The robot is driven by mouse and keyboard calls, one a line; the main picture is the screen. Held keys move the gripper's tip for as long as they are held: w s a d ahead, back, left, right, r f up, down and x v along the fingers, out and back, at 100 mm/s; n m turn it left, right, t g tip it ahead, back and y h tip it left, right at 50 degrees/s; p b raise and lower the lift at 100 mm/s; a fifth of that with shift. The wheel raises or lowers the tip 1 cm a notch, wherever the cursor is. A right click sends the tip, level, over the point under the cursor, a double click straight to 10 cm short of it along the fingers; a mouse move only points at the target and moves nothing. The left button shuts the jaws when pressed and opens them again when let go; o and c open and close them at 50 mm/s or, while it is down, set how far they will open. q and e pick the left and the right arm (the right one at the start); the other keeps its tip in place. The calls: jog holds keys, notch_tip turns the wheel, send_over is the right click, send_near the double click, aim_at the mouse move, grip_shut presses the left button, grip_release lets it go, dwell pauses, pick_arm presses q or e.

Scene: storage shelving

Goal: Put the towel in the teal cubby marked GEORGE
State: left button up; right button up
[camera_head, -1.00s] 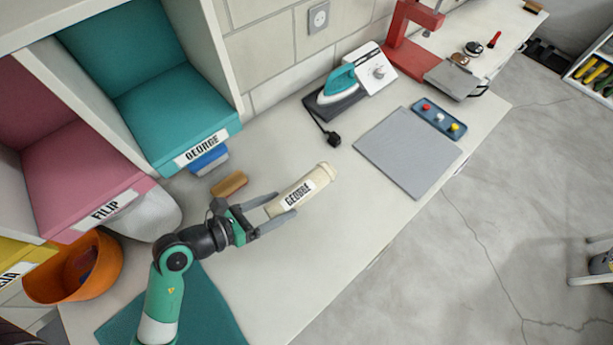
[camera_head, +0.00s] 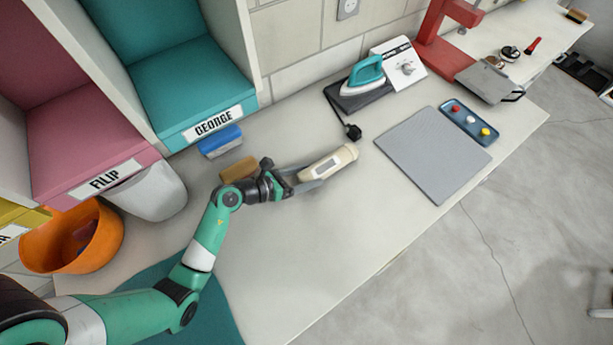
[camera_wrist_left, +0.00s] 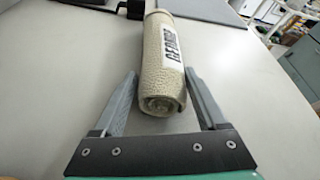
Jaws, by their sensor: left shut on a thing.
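The towel (camera_head: 334,160) is a cream roll with a white GEORGE label. It is at the middle of the worktop in the head view and also shows in the left wrist view (camera_wrist_left: 162,60). My left gripper (camera_head: 308,180) is shut on the roll's near end, with one finger on each side. I cannot tell whether the roll is clear of the worktop. The teal cubby (camera_head: 195,85) is at the upper left, with a GEORGE label (camera_head: 213,123) on its front edge. It looks empty where I can see in. My right gripper is not in view.
A blue block (camera_head: 220,141) and a tan brush-like block (camera_head: 239,170) lie between cubby and gripper. The pink FILIP cubby (camera_head: 85,135) adjoins on the left, above a white bin (camera_head: 150,193) and an orange bowl (camera_head: 75,240). An iron (camera_head: 365,75) and grey mat (camera_head: 433,155) are to the right.

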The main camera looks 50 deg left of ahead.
pick_arm(q)
jog(key=shift+w+r, duration=0.1)
jog(key=shift+r, duration=0.05)
jog(key=o, duration=1.5)
jog(key=shift+f, duration=0.2)
jog(key=shift+r, duration=0.25)
jog(key=p+v, duration=0.2)
jog(key=v, duration=1)
